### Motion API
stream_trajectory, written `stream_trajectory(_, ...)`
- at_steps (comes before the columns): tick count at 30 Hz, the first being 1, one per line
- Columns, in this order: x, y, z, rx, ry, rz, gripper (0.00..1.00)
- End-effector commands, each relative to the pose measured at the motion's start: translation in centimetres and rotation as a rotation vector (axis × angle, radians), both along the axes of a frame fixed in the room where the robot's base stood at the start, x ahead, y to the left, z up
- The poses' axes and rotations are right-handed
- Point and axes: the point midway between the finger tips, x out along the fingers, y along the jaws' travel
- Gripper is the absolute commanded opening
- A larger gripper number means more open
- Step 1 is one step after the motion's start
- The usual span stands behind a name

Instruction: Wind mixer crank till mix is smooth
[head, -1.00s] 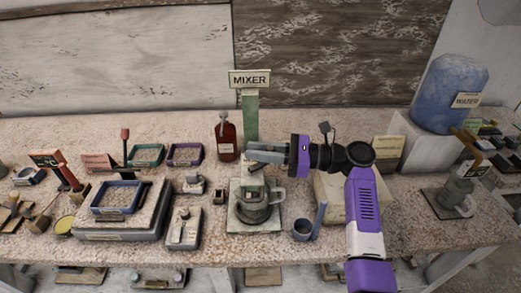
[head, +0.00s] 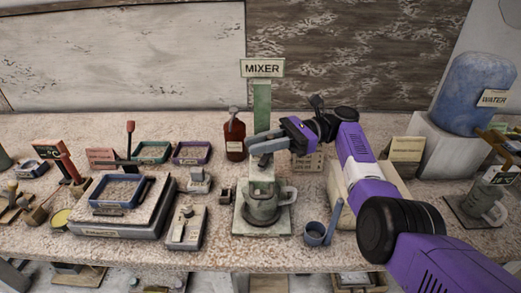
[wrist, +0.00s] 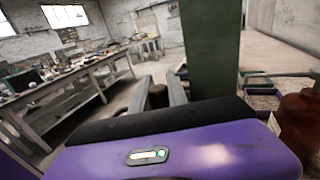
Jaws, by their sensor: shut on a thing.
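The mixer is a green column (head: 262,108) with a MIXER sign (head: 262,68), standing on a pale base plate (head: 276,232). A grey-green mug (head: 262,208) with its handle to the right sits on the plate under the mixer head. I cannot see the mix inside. My gripper (head: 258,143) is in front of the column, above the mug, with its fingers pointing left. In the wrist view it is shut on a dark brown upright crank knob (wrist: 158,96) beside the green column. The rest of the crank is hidden by the fingers.
A dark red bottle (head: 234,138) stands just behind and left of the mixer. A small blue-grey cup (head: 315,235) is at the front right. A tray on a scale-like box (head: 116,190) is at left. A blue water tank (head: 478,90) stands far right.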

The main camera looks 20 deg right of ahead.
Motion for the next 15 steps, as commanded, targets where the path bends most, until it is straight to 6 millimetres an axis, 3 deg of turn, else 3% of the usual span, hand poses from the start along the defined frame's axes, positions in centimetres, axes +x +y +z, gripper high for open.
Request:
stream_trajectory(14,-0.14,0.01,-0.14,-0.002,0.004,0.015,0.0)
stream_trajectory(15,-0.14,0.01,-0.15,-0.002,0.004,0.015,0.23)
